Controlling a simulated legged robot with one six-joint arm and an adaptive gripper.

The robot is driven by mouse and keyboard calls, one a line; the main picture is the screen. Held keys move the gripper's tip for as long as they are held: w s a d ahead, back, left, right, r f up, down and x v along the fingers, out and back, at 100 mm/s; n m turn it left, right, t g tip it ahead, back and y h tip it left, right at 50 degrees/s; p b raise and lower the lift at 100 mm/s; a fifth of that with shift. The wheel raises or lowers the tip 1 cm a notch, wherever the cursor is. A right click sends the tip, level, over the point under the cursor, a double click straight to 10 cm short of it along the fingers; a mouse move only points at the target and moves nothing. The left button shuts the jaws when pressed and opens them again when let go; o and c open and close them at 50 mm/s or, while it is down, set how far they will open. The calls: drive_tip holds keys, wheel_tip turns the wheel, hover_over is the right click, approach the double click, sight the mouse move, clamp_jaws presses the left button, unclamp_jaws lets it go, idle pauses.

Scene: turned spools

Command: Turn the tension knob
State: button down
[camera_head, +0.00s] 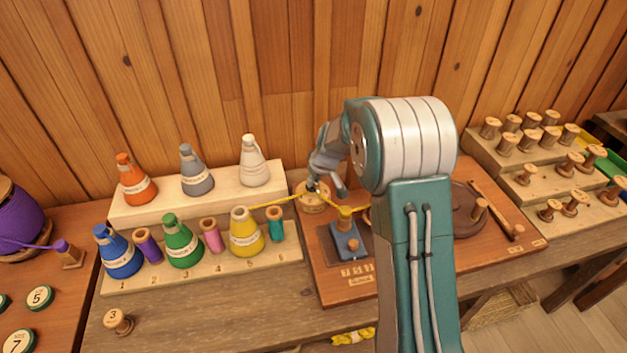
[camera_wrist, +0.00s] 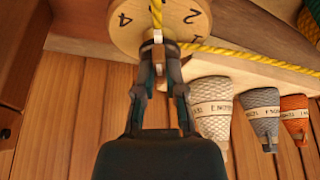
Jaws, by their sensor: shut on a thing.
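The tension knob (camera_head: 313,203) is at the back left of the brown winder board (camera_head: 345,291). In the wrist view its round wooden dial (camera_wrist: 189,18) with dark numbers fills the top. My gripper (camera_head: 314,187) is at it, and in the wrist view my fingers (camera_wrist: 158,44) are shut on its small middle part. Yellow yarn (camera_wrist: 232,54) passes by the dial; in the head view it runs from the yellow cone (camera_head: 245,235) past the knob toward a yellow-wound spool (camera_head: 346,213) on a blue block. My fingertips hide part of the dial.
A stepped wooden rack with cones and small spools stands left of the board: orange (camera_head: 136,182), grey (camera_head: 194,174), white (camera_head: 252,165), blue (camera_head: 120,257) and green (camera_head: 182,246). Bare spools (camera_head: 526,172) stand on steps at the right. The plank wall (camera_head: 200,80) is close behind.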

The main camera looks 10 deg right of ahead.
drive_tip(key=shift+f, duration=0.1)
drive_tip(key=c, duration=0.7)
unclamp_jaws()
drive_tip(key=v, duration=1.2)
drive_tip(key=shift+w, duration=0.1)
